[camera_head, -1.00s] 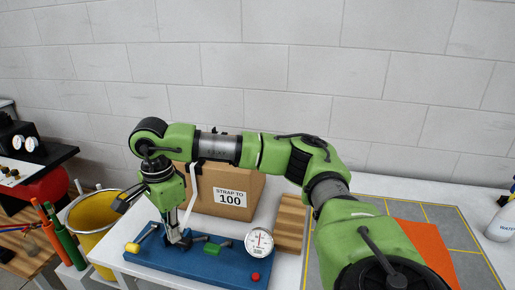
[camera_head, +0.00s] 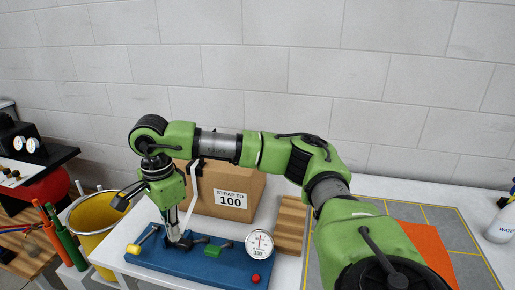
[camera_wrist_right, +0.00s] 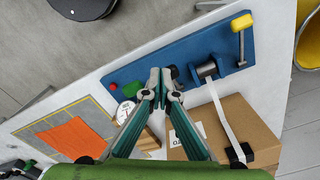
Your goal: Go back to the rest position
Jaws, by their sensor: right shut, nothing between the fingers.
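My right arm reaches from the lower right across to the left. In the right wrist view the fingers (camera_wrist_right: 160,82) are together and empty, over the blue base (camera_wrist_right: 150,72). I cannot tell whether the fingertips touch the fixture. A white strap (camera_wrist_right: 223,115) runs from the roller up over the cardboard box (camera_head: 243,183), labelled "STRAP TO 100". A round dial gauge (camera_head: 259,243) stands at the base's right end. My left gripper is not in view.
The base has a yellow-handled crank (camera_head: 134,248), a green part (camera_head: 212,250) and a red button (camera_head: 255,278). A wooden block (camera_head: 291,222) and grey mat with an orange sheet (camera_head: 427,243) lie right. A yellow bucket (camera_head: 92,222) stands left. A bottle (camera_head: 502,224) is far right.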

